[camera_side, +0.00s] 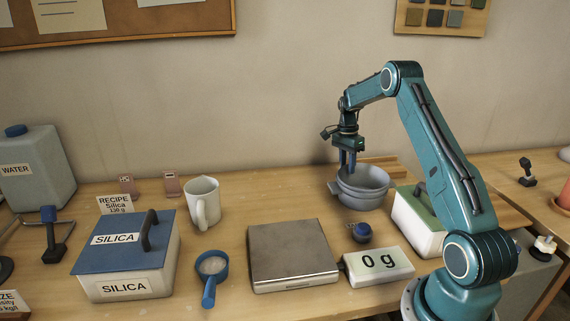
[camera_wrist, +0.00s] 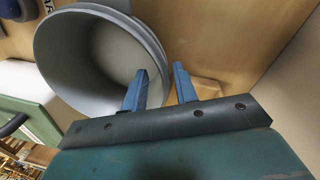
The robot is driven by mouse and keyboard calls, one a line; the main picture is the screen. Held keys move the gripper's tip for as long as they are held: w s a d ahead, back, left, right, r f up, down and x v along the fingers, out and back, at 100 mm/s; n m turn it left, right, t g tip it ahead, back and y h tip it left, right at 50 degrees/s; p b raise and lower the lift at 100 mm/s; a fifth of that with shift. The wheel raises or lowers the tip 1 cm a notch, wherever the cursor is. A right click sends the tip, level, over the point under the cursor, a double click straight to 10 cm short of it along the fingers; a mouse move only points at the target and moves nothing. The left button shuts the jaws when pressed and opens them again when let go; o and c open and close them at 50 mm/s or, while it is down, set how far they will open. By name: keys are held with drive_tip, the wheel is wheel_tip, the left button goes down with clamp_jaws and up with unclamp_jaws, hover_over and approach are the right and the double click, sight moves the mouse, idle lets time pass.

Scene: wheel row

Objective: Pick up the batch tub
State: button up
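The batch tub, a grey round bowl (camera_side: 366,194), stands on the bench at the right of centre in the side view. It has a small handle or lug at its left edge. In the wrist view the tub (camera_wrist: 68,60) fills the upper left and looks empty. My gripper (camera_side: 347,172) points down at the tub's back left rim. Its two blue fingers are apart in the wrist view (camera_wrist: 160,72), one over the tub's inside and one outside, with the rim between them. I cannot tell whether either finger touches the wall.
A scale plate (camera_side: 292,250) with a "0 g" display (camera_side: 378,266) stands in front. A blue knob-like weight (camera_side: 361,232) and a green-lidded box (camera_side: 420,220) are close to the tub. The silica box (camera_side: 125,255), scoop (camera_side: 211,270) and mug (camera_side: 203,200) stand left.

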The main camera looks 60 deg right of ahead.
sight(347, 180)
drive_tip(key=shift+s+a+f, duration=0.1)
drive_tip(key=shift+s+f, duration=0.1)
drive_tip(key=shift+f, duration=1)
drive_tip(key=shift+s+f, duration=0.2)
drive_tip(key=shift+f, duration=0.95)
drive_tip(key=shift+c, duration=0.4)
clamp_jaws()
